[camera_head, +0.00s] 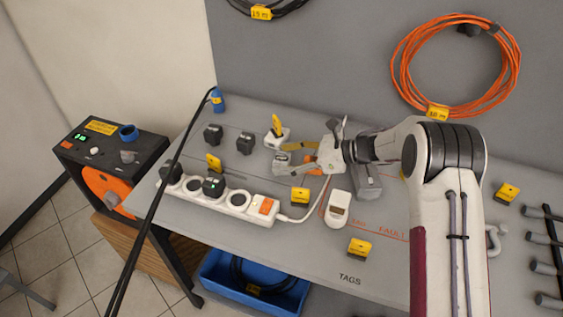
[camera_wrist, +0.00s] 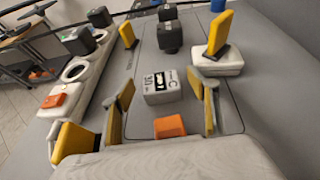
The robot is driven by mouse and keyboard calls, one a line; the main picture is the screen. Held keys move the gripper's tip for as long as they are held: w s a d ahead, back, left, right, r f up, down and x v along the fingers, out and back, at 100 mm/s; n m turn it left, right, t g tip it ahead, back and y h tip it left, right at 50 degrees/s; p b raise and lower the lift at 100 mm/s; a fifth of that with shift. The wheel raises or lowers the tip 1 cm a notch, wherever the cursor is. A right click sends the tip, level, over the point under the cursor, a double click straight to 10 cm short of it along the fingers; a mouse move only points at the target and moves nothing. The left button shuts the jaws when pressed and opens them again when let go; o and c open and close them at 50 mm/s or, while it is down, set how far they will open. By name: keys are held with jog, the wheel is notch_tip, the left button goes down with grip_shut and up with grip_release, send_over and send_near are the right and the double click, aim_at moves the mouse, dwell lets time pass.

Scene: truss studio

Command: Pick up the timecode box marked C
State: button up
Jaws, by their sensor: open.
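The timecode box marked C (camera_wrist: 163,86) is a small grey box with a dark display and a C on its top, lying on the grey bench in the wrist view. My gripper (camera_wrist: 160,80) is open, with one yellow-padded finger on each side of the box's near part. I see no finger clearly touching it. In the head view my gripper (camera_head: 283,158) is low over the bench, and the box is hard to make out among the fingers. An orange block (camera_wrist: 170,127) shows between the fingers, nearer the palm.
A white box with an upright yellow tag (camera_wrist: 217,60) stands close to the right finger. A white power strip (camera_head: 237,200) with black plugs runs along the left. A white handheld device (camera_head: 338,209) and yellow tags (camera_head: 359,248) lie nearer. A blue bin (camera_head: 250,285) is below the bench.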

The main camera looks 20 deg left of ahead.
aim_at(287, 159)
jog(key=c, duration=1.2)
jog(key=shift+c, duration=0.2)
jog(key=shift+r, duration=0.15)
notch_tip(287, 159, up, 10)
